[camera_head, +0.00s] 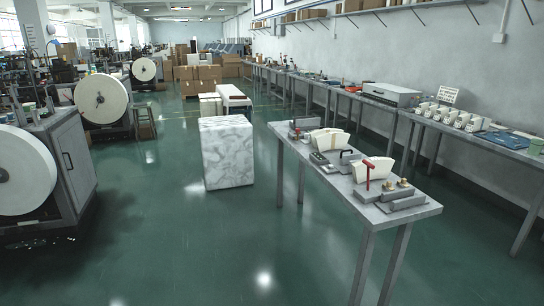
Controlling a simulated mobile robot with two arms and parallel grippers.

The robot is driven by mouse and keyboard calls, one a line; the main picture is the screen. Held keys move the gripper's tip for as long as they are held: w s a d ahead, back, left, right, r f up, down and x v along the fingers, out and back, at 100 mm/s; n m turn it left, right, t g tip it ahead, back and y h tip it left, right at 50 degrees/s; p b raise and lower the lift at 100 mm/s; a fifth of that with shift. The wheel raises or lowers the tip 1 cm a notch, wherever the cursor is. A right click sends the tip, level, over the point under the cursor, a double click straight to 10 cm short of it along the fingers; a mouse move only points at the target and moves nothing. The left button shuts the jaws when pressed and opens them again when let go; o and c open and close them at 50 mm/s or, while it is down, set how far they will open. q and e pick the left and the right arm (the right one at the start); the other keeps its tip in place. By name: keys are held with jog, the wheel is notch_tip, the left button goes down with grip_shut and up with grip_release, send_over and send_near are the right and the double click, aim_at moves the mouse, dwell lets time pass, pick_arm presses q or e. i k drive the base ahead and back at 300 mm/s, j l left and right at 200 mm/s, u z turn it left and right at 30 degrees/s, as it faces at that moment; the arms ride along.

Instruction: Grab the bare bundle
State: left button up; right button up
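Two pale, fan-shaped bundles stand upright on the narrow grey table (420,209) right of centre. The farther bundle (329,139) has a brownish upright strip on its face. The nearer bundle (376,168) shows no band on the part I can see; a red T-handled tool (368,174) stands in front of it and hides part of it. I cannot tell for certain that it is bare all round. Neither of my grippers is in view.
A grey-white marbled block (228,153) stands on the green floor left of the table. Machines with big white rolls (101,98) line the left side. A long bench with cups (464,120) runs along the right wall. The floor before the table is clear.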

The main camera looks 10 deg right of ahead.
aim_at(383, 165)
jog(key=i+z, duration=0.25)
jog(key=i, duration=0.35)
jog(key=i+j+z, duration=0.1)
jog(key=i+z, duration=0.15)
jog(key=i, duration=0.3)
jog(key=i+j+z, duration=0.25)
jog(key=i, duration=0.3)
